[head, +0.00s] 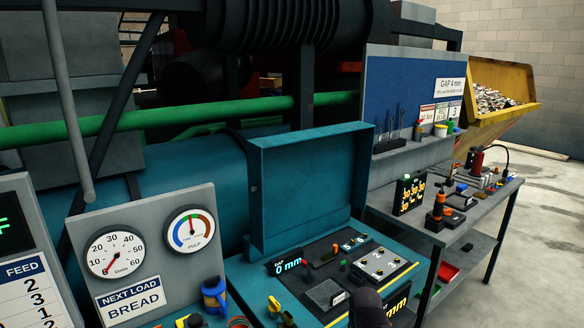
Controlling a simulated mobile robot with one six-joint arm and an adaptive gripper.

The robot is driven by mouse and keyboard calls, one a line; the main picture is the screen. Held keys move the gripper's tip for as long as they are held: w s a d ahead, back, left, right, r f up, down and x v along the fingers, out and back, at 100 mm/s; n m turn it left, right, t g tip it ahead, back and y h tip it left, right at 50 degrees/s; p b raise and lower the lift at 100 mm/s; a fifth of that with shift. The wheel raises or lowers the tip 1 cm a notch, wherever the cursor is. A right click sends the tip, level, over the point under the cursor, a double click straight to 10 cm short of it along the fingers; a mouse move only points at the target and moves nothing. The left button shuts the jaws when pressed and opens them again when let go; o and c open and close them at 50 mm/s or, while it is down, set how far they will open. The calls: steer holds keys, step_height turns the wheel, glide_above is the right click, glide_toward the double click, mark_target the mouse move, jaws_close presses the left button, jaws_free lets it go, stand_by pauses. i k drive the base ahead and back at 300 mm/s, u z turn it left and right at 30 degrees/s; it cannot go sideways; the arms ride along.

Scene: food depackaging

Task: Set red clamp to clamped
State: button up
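A dark rounded shape (370,308) at the bottom edge, in front of the box, looks like part of my arm or gripper. No fingertips show, and it hides part of the box's front.
The box's teal lid (309,187) stands open behind the panel.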

mark_target(308, 265)
steer(key=k, duration=0.65)
steer(key=z, duration=0.15)
steer(key=i, duration=1.5)
steer(key=u, duration=0.75)
